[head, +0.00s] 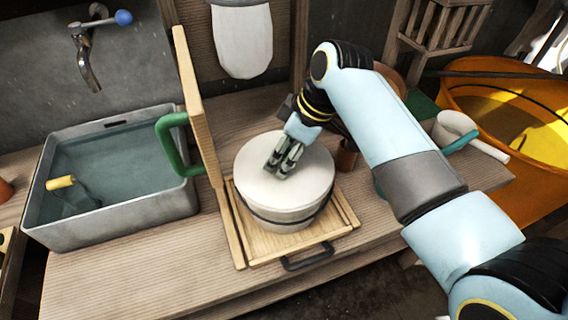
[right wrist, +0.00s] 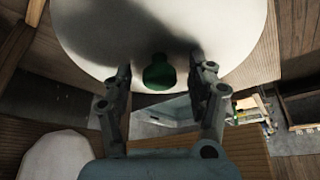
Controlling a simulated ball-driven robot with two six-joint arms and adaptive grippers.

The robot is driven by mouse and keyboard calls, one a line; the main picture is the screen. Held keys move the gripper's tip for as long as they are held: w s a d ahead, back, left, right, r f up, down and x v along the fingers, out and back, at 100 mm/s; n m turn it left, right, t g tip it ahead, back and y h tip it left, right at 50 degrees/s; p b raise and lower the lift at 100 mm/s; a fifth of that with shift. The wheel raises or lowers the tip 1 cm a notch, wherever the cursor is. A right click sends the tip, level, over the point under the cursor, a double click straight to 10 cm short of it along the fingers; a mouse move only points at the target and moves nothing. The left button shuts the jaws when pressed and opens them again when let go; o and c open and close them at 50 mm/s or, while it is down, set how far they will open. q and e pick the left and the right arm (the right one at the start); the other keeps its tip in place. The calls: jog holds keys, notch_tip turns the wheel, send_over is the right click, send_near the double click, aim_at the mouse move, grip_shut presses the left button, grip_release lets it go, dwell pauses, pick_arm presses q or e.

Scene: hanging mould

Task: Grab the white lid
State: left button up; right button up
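The white lid (head: 312,165) is round and lies on top of a white tub with a dark band (head: 285,216), which stands on a wooden tray. My right gripper (head: 282,165) is over the middle of the lid, pointing down. In the right wrist view the lid (right wrist: 245,30) fills the top, with a small green knob (right wrist: 158,73) on it. The fingers of my right gripper (right wrist: 163,78) are apart, one on each side of the knob, with gaps showing on both sides. The knob is hidden behind the fingers in the head view. My left gripper is not in view.
An upright wooden board (head: 196,105) with a green handle (head: 168,140) stands close left of the tub. A grey water basin (head: 130,215) is further left. A white dipper (head: 452,128) and an orange tub (head: 540,195) are at the right. The counter's front left is clear.

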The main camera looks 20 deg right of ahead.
grip_shut()
jog(key=shift+r, duration=0.1)
